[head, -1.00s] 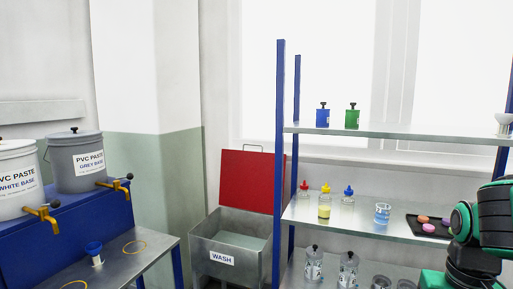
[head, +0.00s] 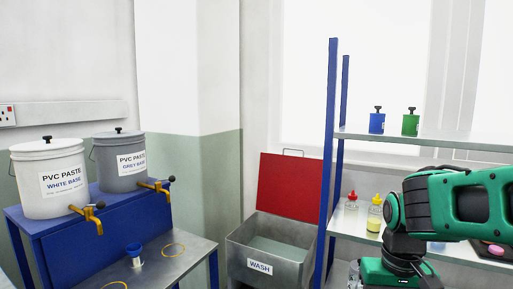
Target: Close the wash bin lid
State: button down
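The wash bin (head: 292,271) is a grey metal box with a white WASH label on its front. It stands on the floor between the blue bench and the shelf rack. Its red lid (head: 300,187) stands open, tilted up at the back of the bin, with a thin metal handle (head: 293,152) on its top edge. The inside of the bin shows a pale grey-green surface. My green and black arm is at the lower right, in front of the shelves and apart from the bin. My gripper is outside the picture.
The shelf rack's blue post (head: 328,160) stands close at the bin's right. At the left, a blue bench (head: 110,222) carries a white paste bucket (head: 48,180) and a grey one (head: 119,162) with brass taps.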

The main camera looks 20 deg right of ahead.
aim_at(290, 186)
jog(key=i, duration=1.2)
jog(key=z, duration=0.5)
